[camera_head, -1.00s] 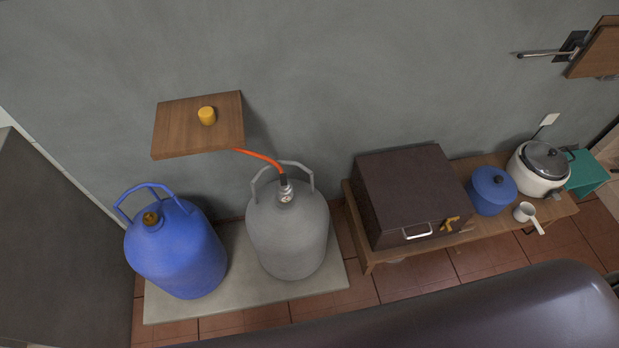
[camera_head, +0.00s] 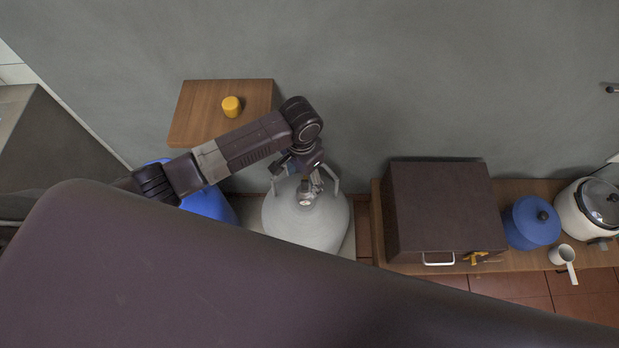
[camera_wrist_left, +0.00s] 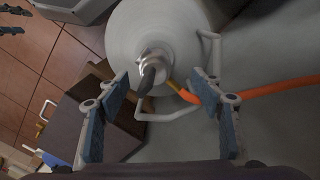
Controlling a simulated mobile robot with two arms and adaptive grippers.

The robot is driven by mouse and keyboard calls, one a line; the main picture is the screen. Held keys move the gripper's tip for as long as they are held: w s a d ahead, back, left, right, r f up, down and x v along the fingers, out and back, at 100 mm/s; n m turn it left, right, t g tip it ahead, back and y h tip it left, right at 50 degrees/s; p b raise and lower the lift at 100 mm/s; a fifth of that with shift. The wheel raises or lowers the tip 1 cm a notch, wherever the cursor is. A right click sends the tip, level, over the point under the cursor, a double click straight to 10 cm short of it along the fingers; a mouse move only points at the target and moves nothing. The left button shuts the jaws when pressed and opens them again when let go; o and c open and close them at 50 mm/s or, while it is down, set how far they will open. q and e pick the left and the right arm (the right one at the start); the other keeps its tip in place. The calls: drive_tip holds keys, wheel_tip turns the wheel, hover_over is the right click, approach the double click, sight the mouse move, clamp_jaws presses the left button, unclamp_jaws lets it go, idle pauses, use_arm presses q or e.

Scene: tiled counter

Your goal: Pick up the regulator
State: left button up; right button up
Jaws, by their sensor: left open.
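The regulator (camera_head: 307,192) sits on top of the grey gas cylinder (camera_head: 305,225). In the left wrist view the regulator (camera_wrist_left: 150,76) shows a silver body and a dark part, with the orange hose (camera_wrist_left: 275,88) nearby. My left gripper (camera_head: 306,178) is over the cylinder top, partly hiding the regulator. In the left wrist view my left gripper (camera_wrist_left: 172,92) is open, its blue-padded fingers on either side of the regulator and apart from it. Two dark finger-like parts at the top left edge of that view may be my right gripper; they are small and cut off.
The cylinder's handle (camera_wrist_left: 207,50) stands around the regulator. A wooden shelf (camera_head: 200,105) with a yellow cylinder (camera_head: 231,106) is on the wall. A blue gas cylinder (camera_head: 208,203) is at left. A dark box (camera_head: 440,210) and a blue pot (camera_head: 531,223) are on a low bench at right.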

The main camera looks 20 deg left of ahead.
sight(305, 191)
use_arm(q)
drive_tip(key=shift+s+f, duration=0.3)
drive_tip(key=shift+f, duration=0.15)
drive_tip(key=f, duration=0.2)
drive_tip(key=shift+s+d+f, duration=0.1)
drive_tip(key=shift+d+f, duration=0.1)
drive_tip(key=shift+f, duration=0.15)
drive_tip(key=shift+w+d+f, duration=0.1)
drive_tip(key=shift+w+f, duration=0.1)
drive_tip(key=shift+f, duration=1.4)
drive_tip(key=c, duration=1.3)
drive_tip(key=shift+c, duration=1.2)
use_arm(e)
drive_tip(key=s, duration=0.4)
drive_tip(key=shift+d+f, duration=0.25)
